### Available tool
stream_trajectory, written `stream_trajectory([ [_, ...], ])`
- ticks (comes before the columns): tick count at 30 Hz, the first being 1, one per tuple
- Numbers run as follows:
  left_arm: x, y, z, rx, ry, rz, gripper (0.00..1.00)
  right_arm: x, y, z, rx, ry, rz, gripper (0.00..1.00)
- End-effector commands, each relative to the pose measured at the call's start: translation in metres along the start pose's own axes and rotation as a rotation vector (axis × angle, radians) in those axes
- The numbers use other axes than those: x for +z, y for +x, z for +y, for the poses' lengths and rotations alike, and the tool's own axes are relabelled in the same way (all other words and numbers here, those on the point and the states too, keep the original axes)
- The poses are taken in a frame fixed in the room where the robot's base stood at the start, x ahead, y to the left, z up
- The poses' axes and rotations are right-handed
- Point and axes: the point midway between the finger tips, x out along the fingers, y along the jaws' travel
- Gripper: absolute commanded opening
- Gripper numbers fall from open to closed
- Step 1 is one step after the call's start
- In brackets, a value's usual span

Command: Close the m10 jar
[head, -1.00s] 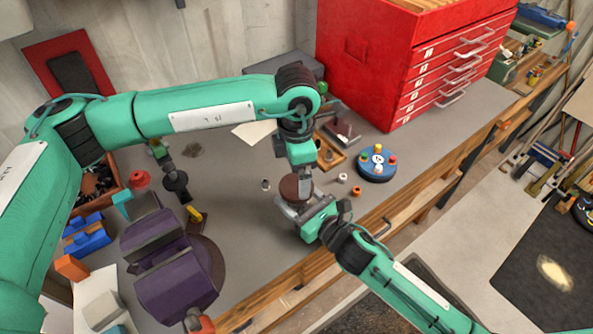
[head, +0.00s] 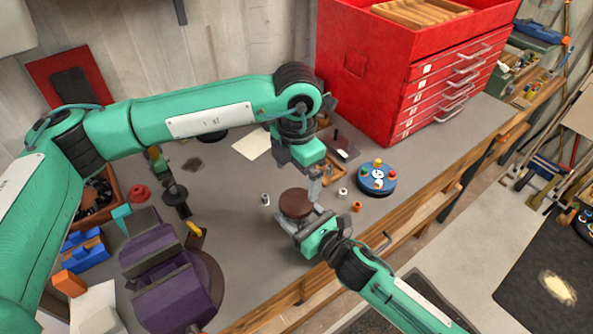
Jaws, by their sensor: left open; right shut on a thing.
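The jar shows as a round brown lid (head: 295,203) seen from above, on the workbench near its front edge. The jar body below it is mostly hidden, so I cannot tell how tightly the lid sits. My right gripper (head: 299,222) comes in from the lower right and is shut on the jar, just below the lid. My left gripper (head: 314,187) is open, pointing down at the right rim of the lid. I cannot tell whether it touches the lid.
A blue round stand (head: 376,182) with coloured knobs sits to the right. Small metal and orange pieces (head: 357,206) lie near the jar. A purple vise (head: 165,270) stands at the lower left. A red drawer cabinet (head: 380,80) stands behind.

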Motion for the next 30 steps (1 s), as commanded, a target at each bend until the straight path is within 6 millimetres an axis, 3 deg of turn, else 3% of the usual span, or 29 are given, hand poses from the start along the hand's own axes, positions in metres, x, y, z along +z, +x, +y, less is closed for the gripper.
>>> stream_trajectory([
  [16, -0.001, 0.070, 0.000, -0.001, 0.000, 0.003, 0.92, 0.001, 0.000, 0.000, 0.000, 0.000, -0.001, 0.00],
  [29, 0.000, 0.080, 0.000, 0.000, 0.001, 0.001, 0.92, 0.001, 0.000, 0.000, 0.000, 0.000, -0.001, 0.00],
  [30, 0.000, 0.080, 0.000, 0.000, 0.001, 0.001, 0.86, 0.001, 0.000, 0.000, 0.000, 0.000, -0.001, 0.00],
])
